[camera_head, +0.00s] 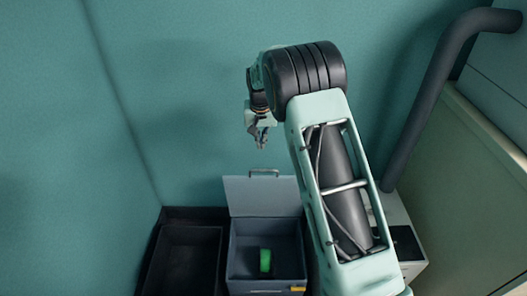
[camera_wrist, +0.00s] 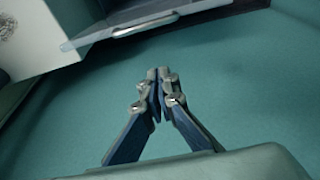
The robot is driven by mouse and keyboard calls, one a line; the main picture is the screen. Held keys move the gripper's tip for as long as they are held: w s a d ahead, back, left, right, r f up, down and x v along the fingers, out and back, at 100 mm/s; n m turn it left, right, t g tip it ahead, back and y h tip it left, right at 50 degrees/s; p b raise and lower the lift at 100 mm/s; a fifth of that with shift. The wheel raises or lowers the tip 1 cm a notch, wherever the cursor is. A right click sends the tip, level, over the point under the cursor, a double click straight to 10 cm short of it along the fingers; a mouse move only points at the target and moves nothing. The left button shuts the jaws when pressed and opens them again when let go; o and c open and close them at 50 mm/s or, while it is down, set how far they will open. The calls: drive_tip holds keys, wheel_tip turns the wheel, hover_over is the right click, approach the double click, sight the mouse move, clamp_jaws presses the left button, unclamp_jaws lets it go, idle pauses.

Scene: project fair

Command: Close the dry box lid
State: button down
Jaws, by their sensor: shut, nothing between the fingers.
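The dry box (camera_head: 237,262) is a dark grey box at the bottom middle of the head view, with a green item (camera_head: 265,261) inside. Its pale grey lid (camera_head: 250,195) stands open at the back, tilted up, with a metal handle (camera_head: 264,171) on its top edge. In the wrist view the lid's edge and handle (camera_wrist: 145,25) show at the top. My gripper (camera_head: 261,143) is above the handle, apart from it; its fingertips (camera_wrist: 157,74) are shut together with nothing between them.
A black open tray (camera_head: 185,255) stands left of the box. A white unit (camera_head: 405,245) stands to the right, partly behind my arm. A dark pipe (camera_head: 430,95) runs down at the right. A teal wall (camera_head: 170,90) is behind.

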sight(262, 177)
drive_tip(key=b+x, duration=0.2)
drive_tip(key=x, duration=0.7)
drive_tip(key=shift+s+r, duration=0.2)
drive_tip(key=shift+s, duration=0.8)
drive_tip(key=shift+s+r, duration=0.15)
drive_tip(key=shift+s, duration=0.9)
drive_tip(key=shift+s+b, duration=0.1)
drive_tip(key=shift+b, duration=0.2)
